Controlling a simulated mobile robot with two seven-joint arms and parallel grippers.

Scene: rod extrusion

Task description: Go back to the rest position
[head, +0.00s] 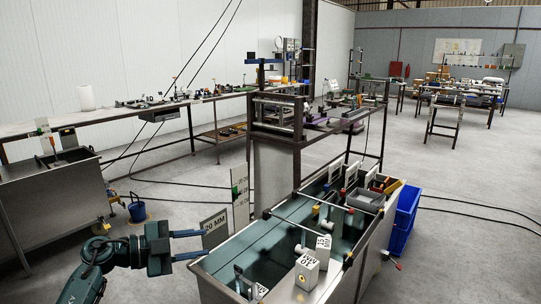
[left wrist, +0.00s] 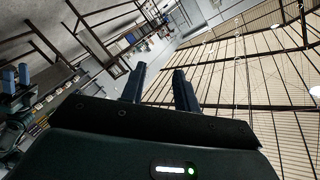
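My left gripper (head: 204,243) is at the lower left of the head view, beside the near left edge of the metal water tank (head: 217,262). Its two blue fingers point right and are apart. In the left wrist view the fingers (left wrist: 159,70) stand apart with nothing between them. My right gripper does not show.
White labelled blocks (head: 307,270) and several rods are in the tank. A blue crate (head: 403,222) stands at its right. A dark metal frame (head: 300,140) rises behind it. A bench and cabinet (head: 60,190) line the left. Floor at right is mostly clear.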

